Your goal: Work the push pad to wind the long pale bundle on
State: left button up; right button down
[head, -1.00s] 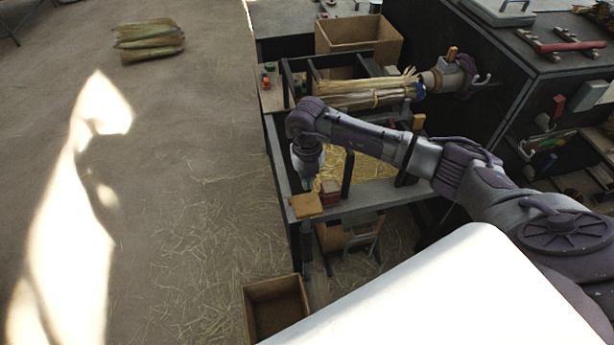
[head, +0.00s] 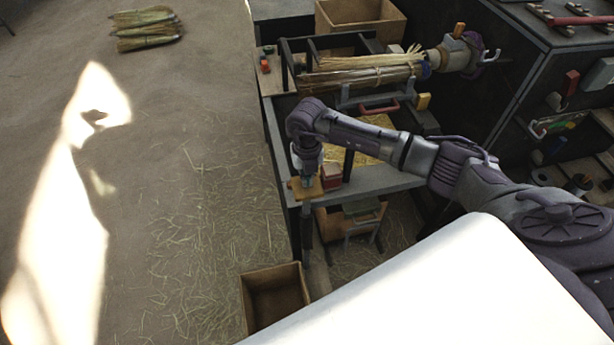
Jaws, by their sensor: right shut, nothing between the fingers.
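The long pale bundle (head: 365,77) lies lengthwise in the machine at the back of the bench, its right end at a round winding head (head: 452,54). A flat yellow-brown pad (head: 307,190), which looks like the push pad, sits at the bench's near left corner. My right gripper (head: 306,179) points down at this pad with its fingers shut and empty. Its tips overlap the pad's far part; whether they press on it I cannot tell. My left gripper is not in view.
A red block (head: 331,176) stands close to the right of the pad. An open box (head: 275,295) is on the floor below, and another box (head: 360,14) is behind the machine. Finished-looking bundles (head: 146,28) lie on the floor at far left. The floor left of the bench is open.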

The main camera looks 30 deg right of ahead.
notch_tip(320, 180, down, 9)
jog(key=b, duration=0.6)
jog(key=shift+s+f+b, duration=0.1)
jog(key=shift+s+b, duration=0.05)
jog(key=shift+b, duration=0.15)
dwell(1.0)
notch_tip(320, 180, up, 10)
jog(key=p, duration=0.7)
jog(key=shift+r+p, duration=0.2)
jog(key=shift+p, duration=0.2)
